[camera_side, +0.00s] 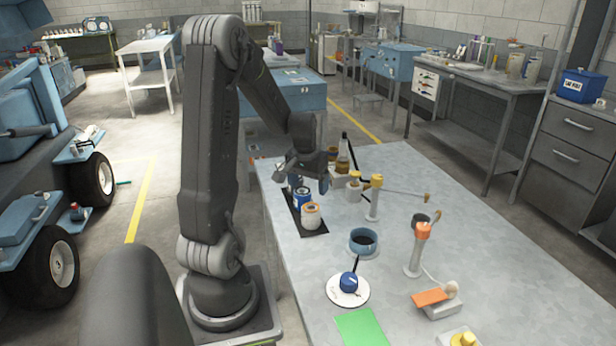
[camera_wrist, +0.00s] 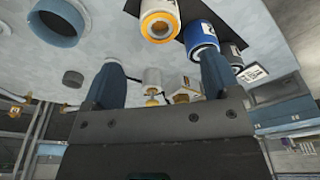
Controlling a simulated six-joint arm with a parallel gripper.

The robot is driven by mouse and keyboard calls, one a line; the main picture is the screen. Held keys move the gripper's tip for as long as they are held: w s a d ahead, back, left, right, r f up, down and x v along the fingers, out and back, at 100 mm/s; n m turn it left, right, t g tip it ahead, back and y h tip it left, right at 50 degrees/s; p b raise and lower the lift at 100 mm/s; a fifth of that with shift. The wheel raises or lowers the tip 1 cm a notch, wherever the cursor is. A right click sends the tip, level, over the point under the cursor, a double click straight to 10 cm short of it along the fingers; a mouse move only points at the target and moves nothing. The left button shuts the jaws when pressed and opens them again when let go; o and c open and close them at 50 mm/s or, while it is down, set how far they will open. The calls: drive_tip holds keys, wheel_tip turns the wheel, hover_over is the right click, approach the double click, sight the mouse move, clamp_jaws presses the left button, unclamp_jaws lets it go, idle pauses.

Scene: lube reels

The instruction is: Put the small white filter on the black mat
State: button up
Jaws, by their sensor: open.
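The small white filter, with a brass-coloured end, appears to be the little white cylinder (camera_wrist: 152,78) between my fingers in the wrist view; in the side view it seems to stand (camera_side: 354,190) right of my gripper. My gripper (camera_side: 318,182) is open above the table, near the far end of the black mat. Its two blue fingers show in the wrist view (camera_wrist: 162,64), with nothing visibly clasped. The black mat (camera_side: 317,231) lies along the table's left edge. It holds a white-and-orange filter (camera_side: 311,217), a blue can (camera_side: 303,200) and a darker item partly hidden by my gripper.
An amber bottle (camera_side: 342,161) stands behind the white filter. A yellow-topped post (camera_side: 374,200) with a long arm is to its right. A blue bowl (camera_side: 363,241), an orange-topped post (camera_side: 416,252) and a white disc (camera_side: 347,291) stand nearer. The table's right side is mostly clear.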

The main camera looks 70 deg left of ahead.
drive_tip(key=w+d+r+m+t, duration=0.1)
drive_tip(key=w+d+r+m, duration=0.1)
drive_tip(key=d+r, duration=0.5)
drive_tip(key=w+d+r+m+t, duration=0.1)
drive_tip(key=d+r+m, duration=0.25)
drive_tip(key=d, duration=0.75)
drive_tip(key=s+d+r+m+t, duration=0.1)
drive_tip(key=s+d+r, duration=0.1)
drive_tip(key=d, duration=0.5)
drive_tip(key=s+d+r+m+t+h, duration=0.1)
drive_tip(key=s+d+r+m, duration=0.1)
drive_tip(key=s+d, duration=0.3)
drive_tip(key=shift+d, duration=0.95)
drive_tip(key=shift+m, duration=0.25)
drive_tip(key=shift+c, duration=0.5)
